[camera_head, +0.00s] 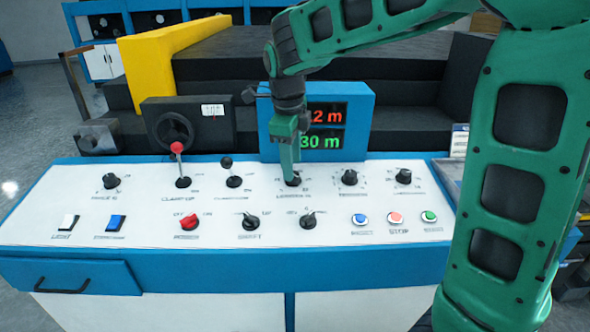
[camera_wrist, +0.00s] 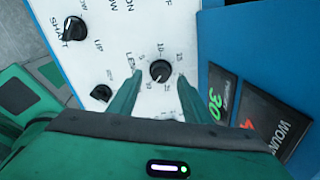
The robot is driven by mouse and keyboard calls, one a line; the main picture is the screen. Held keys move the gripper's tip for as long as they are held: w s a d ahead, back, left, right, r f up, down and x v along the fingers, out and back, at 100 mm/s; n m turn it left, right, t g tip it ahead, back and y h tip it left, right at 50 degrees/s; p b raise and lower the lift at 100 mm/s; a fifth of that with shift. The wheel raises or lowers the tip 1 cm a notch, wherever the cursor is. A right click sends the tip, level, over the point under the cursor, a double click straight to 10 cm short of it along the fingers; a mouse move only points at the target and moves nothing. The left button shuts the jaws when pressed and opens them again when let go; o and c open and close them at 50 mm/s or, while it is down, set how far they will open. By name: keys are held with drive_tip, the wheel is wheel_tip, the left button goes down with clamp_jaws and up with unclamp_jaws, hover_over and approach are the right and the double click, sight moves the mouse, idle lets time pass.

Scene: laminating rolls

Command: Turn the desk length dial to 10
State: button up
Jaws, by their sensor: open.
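The length dial (camera_wrist: 160,71) is a black round knob on the white panel, with numbers around it in the wrist view. Its light pointer mark seems to face the lower left, near the 30, though it is small. My gripper (camera_wrist: 157,96) is open, with one green finger on each side of the dial and a gap visible on both sides. In the head view my gripper (camera_head: 291,168) points down over the dial (camera_head: 293,181), hiding part of it. The display (camera_head: 321,128) shows a green 30 m and a partly hidden red number ending in 2 m.
A black knob (camera_head: 349,177) and another knob (camera_head: 403,176) stand right of the dial. A red-topped lever (camera_head: 177,149) and a black lever (camera_head: 227,164) stand left. Selector switches and push buttons (camera_head: 396,218) line the panel's front. The blue display housing rises behind.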

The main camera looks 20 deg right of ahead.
drive_tip(key=shift+w+d+f, duration=0.15)
drive_tip(key=shift+f, duration=1.35)
